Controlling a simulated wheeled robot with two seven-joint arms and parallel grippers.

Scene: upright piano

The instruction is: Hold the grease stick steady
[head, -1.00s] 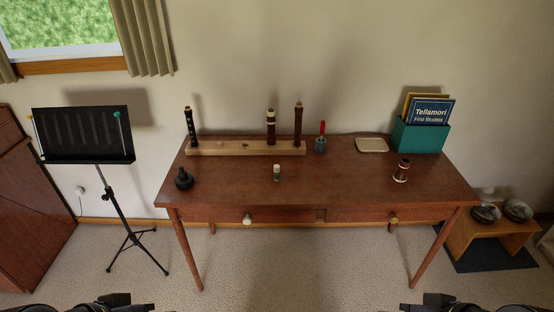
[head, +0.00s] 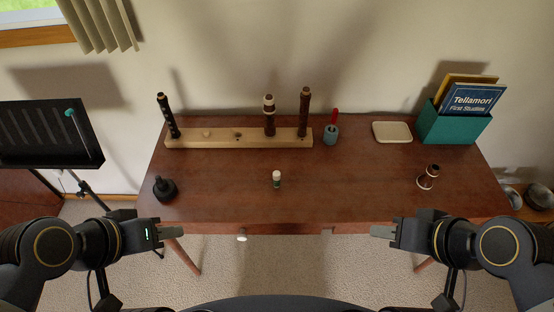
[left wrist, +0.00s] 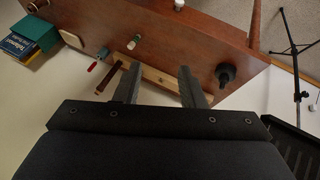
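The grease stick (head: 276,179), a small tube with a pale cap and a dark green band, stands upright on the table near its front middle. My left gripper (head: 178,232) is at the table's front left edge, well apart from the stick. The left wrist view shows its two fingers (left wrist: 158,88) spread with nothing between them. My right gripper (head: 376,231) is at the front edge on the right, also apart from the stick. Its finger gap is not visible.
On the table (head: 220,185) are a wooden rack (head: 220,142) with dark instrument joints, a black bell-like piece (head: 165,188), a brown ringed joint (head: 428,177), a blue-grey pot (head: 331,134), a pale tray (head: 392,132) and a teal book box (head: 450,125). A music stand (head: 50,135) is left.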

